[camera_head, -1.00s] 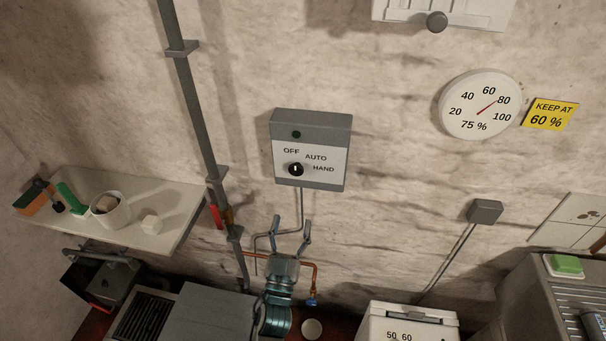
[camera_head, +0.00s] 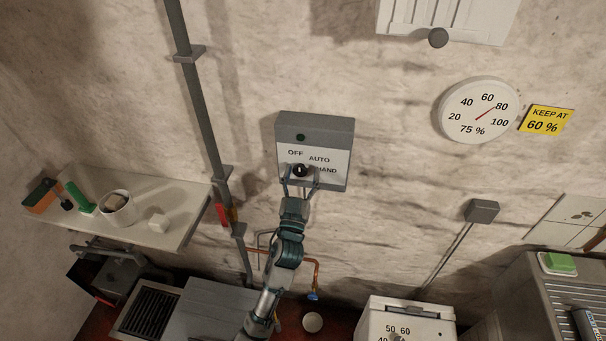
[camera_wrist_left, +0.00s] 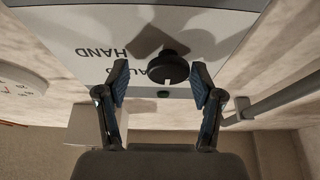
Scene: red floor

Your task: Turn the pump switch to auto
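The grey pump switch box (camera_head: 315,124) is on the wall in the middle of the head view. Its white panel reads OFF, AUTO and HAND. Its black knob (camera_head: 300,170) is low on the panel and also shows in the wrist view (camera_wrist_left: 168,68). I cannot clearly tell which label the knob's mark points to. My left gripper (camera_head: 300,184) is raised to the panel from below, its fingers partly covering HAND. In the wrist view the gripper (camera_wrist_left: 160,82) is open, fingers spread to either side of the knob, with gaps visible. My right gripper is not in view.
A vertical grey pipe (camera_head: 199,100) runs left of the box. A shelf (camera_head: 178,210) with a white pot (camera_head: 117,209) is further left. A round gauge (camera_head: 477,109) and yellow sign (camera_head: 546,120) are to the right. The wall between box and gauge is clear.

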